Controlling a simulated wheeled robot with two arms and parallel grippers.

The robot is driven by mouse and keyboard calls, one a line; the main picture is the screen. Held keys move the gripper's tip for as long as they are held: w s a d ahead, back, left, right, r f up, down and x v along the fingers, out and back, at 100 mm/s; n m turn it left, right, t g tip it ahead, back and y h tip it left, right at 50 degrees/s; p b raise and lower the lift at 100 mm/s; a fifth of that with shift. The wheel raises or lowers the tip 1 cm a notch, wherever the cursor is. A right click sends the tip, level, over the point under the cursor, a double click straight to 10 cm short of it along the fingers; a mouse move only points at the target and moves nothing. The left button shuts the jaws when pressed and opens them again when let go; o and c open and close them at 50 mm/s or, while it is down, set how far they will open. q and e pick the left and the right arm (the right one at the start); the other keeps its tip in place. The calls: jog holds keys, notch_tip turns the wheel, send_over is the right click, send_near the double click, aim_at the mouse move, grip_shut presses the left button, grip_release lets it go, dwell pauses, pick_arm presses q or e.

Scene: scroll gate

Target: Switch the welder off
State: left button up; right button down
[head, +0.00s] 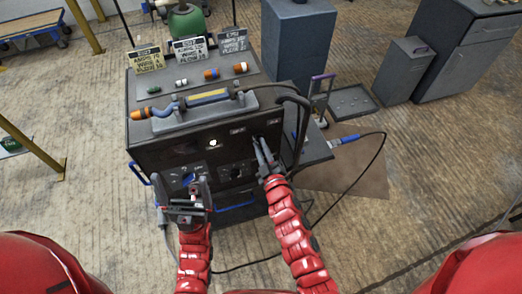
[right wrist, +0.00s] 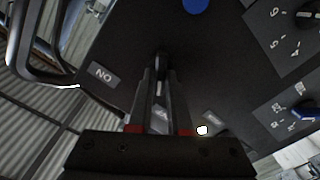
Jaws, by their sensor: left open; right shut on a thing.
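The welder (head: 150,158) is a dark box standing in front of me. A small white lamp glows on its front panel (head: 213,143); a white glow also shows in the right wrist view (right wrist: 202,130). My right gripper (head: 265,152) is at the panel's upper right. In the right wrist view my right gripper (right wrist: 160,92) is shut on a small switch lever (right wrist: 159,88), mostly hidden between the fingers. An upside-down ON label (right wrist: 103,75) is beside it; another label (right wrist: 212,118) is unreadable. My left gripper (head: 186,200) is open and empty before the panel's lower left.
A torch (head: 205,99) and small coloured parts (head: 212,73) lie on the welder's top, with signs (head: 190,50) behind. A black cable (head: 378,155) loops to the right. Grey cabinets (head: 300,45) stand behind.

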jog(key=shift+n+b, duration=0.3)
jog(key=shift+n, duration=0.2)
jog(key=c, duration=0.8)
grip_release()
jog(key=shift+c, duration=0.2)
jog(key=shift+s, duration=0.1)
